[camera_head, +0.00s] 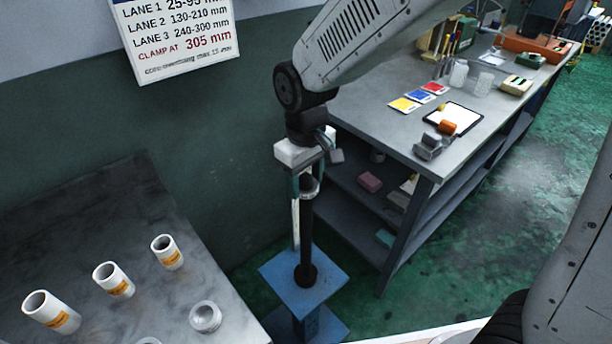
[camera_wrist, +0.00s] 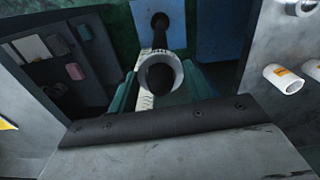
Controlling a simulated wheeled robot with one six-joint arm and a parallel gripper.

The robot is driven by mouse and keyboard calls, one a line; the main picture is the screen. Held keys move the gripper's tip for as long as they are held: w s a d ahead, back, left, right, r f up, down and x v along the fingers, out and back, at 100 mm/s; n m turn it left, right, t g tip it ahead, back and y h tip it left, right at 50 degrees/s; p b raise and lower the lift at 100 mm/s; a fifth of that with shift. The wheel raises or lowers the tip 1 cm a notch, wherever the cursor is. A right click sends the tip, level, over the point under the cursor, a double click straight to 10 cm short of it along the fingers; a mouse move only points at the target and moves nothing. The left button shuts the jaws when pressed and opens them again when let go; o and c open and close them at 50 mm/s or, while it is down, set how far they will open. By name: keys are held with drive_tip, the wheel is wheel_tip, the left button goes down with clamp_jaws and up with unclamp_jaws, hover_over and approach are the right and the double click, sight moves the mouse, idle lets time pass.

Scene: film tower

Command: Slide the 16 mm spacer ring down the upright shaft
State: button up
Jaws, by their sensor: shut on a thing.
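The spacer ring (camera_head: 309,193) is a pale grey ring at the top of the black upright shaft (camera_head: 306,240). My gripper (camera_head: 307,184) is shut on the ring, with its teal fingers pointing down on either side. In the wrist view the ring (camera_wrist: 177,76) sits between the two teal fingertips, and the shaft's dark rounded tip shows inside its opening. The shaft (camera_wrist: 160,38) runs on beyond the ring to its foot. The ring appears to be around the shaft's top end; how far down it sits is hard to tell. The shaft stands on a blue square base (camera_head: 275,270).
A dark table (camera_head: 90,235) at left carries white tubes with orange labels (camera_head: 113,279) and a grey ring-shaped part (camera_head: 205,317). A workbench (camera_head: 385,120) with shelves stands close behind on the right. A pale strip (camera_head: 296,225) stands beside the shaft.

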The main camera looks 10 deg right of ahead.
drive_tip(key=o, duration=1)
drive_tip(key=shift+o, duration=0.2)
drive_tip(key=shift+r, duration=0.15)
wheel_tip(320, 180, up, 8)
drive_tip(key=shift+f, duration=0.2)
